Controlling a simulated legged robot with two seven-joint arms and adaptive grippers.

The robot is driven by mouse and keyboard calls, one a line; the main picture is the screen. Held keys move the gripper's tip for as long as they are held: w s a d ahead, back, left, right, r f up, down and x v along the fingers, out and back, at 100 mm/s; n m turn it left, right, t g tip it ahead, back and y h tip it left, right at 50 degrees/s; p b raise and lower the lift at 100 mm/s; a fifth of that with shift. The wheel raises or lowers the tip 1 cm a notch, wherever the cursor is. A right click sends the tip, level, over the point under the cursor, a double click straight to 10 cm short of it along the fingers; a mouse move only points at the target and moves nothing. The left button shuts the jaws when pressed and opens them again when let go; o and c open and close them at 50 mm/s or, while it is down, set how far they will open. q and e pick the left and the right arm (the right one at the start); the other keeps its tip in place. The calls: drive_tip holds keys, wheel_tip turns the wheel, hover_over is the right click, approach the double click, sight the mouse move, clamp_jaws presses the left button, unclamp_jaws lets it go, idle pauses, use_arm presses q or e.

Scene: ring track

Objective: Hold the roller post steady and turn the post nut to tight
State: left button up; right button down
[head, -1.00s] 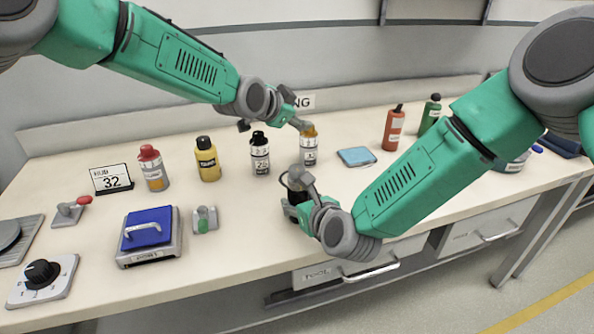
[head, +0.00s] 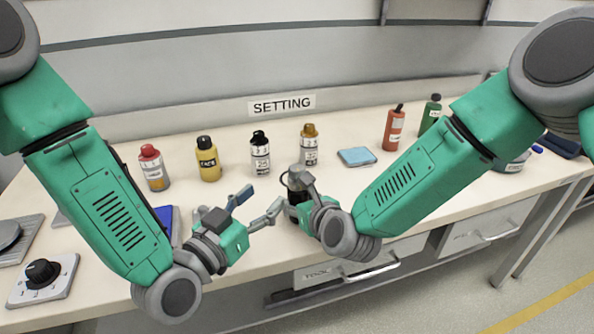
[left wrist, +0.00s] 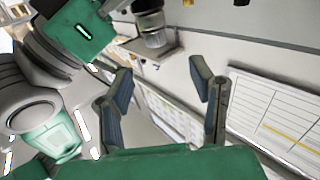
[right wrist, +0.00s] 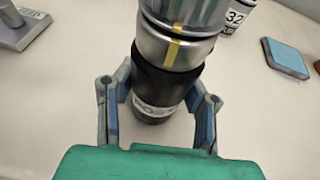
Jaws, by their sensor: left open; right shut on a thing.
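The roller post (head: 296,197) stands upright near the front edge of the bench. In the right wrist view its dark body (right wrist: 160,88) carries a white label, with a silver collar (right wrist: 165,47) and a ribbed metal nut (right wrist: 190,12) above. Yellow marks on collar and nut look roughly lined up; the nut's top is cut off. My right gripper (right wrist: 158,100) is shut around the dark body and partly hides the post in the head view. My left gripper (head: 257,204) is open and empty, just left of the post. Its fingers (left wrist: 163,92) are spread in the left wrist view.
Behind stand red-capped (head: 152,168), yellow (head: 208,160), black-capped (head: 260,154) and brown-capped (head: 310,146) bottles. A blue pad (head: 357,156) lies right of them. A dial box (head: 42,280) sits front left. A SETTING sign (head: 282,105) is on the back wall.

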sight(293, 176)
use_arm(q)
drive_tip(key=x, duration=1.1)
drive_tip(key=shift+d+f, duration=0.25)
drive_tip(key=shift+d, duration=0.15)
clamp_jaws()
